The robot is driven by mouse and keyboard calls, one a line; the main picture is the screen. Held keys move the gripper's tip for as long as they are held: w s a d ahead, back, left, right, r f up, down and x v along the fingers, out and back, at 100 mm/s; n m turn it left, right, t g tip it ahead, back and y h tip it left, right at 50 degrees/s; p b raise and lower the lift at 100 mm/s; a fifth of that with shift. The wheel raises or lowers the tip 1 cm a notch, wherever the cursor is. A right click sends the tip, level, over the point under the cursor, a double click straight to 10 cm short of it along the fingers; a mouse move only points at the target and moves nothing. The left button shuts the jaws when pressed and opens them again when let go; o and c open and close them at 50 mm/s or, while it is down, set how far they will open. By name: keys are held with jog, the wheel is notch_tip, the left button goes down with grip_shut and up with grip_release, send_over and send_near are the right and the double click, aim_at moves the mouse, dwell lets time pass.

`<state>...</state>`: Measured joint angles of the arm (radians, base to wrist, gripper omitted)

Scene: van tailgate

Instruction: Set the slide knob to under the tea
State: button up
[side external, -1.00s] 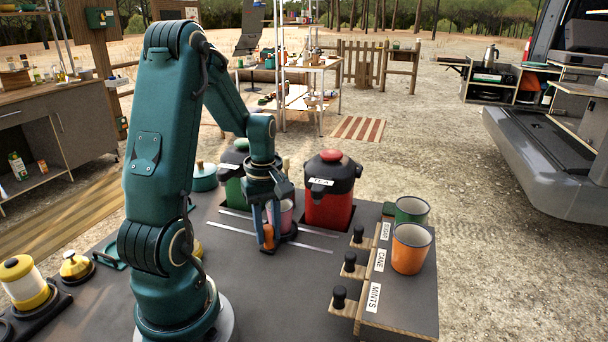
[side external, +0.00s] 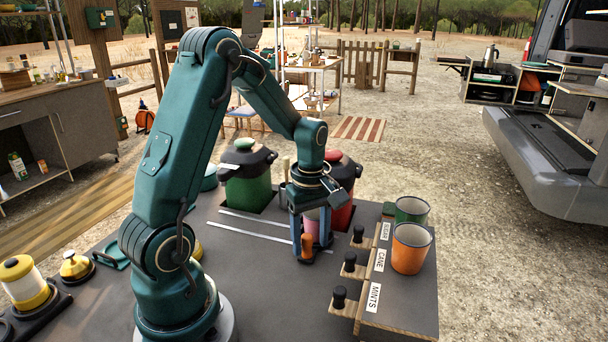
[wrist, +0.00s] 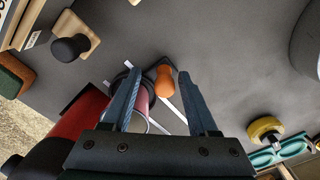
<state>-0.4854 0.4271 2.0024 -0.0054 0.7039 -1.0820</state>
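The orange slide knob (side external: 307,246) stands at the front of the slide, before the red tea canister (side external: 344,212). A pink cup (side external: 312,215) is just behind the knob, partly hidden by my fingers. My gripper (side external: 311,248) points down with one finger on each side of the knob. In the wrist view, the knob (wrist: 164,80) lies between the spread fingertips (wrist: 160,73) with gaps showing on both sides. The canister's TEA label is hidden behind my arm now.
A green canister (side external: 247,183) stands left of the tea one. To the right are black-knobbed drawers (side external: 350,262) labelled SUGAR, CANE and MINTS, with a green cup (side external: 411,207) and an orange cup (side external: 411,250) on top. The grey tabletop in front is clear.

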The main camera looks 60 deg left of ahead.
jog(key=shift+s, duration=0.1)
jog(key=shift+r, duration=2.55)
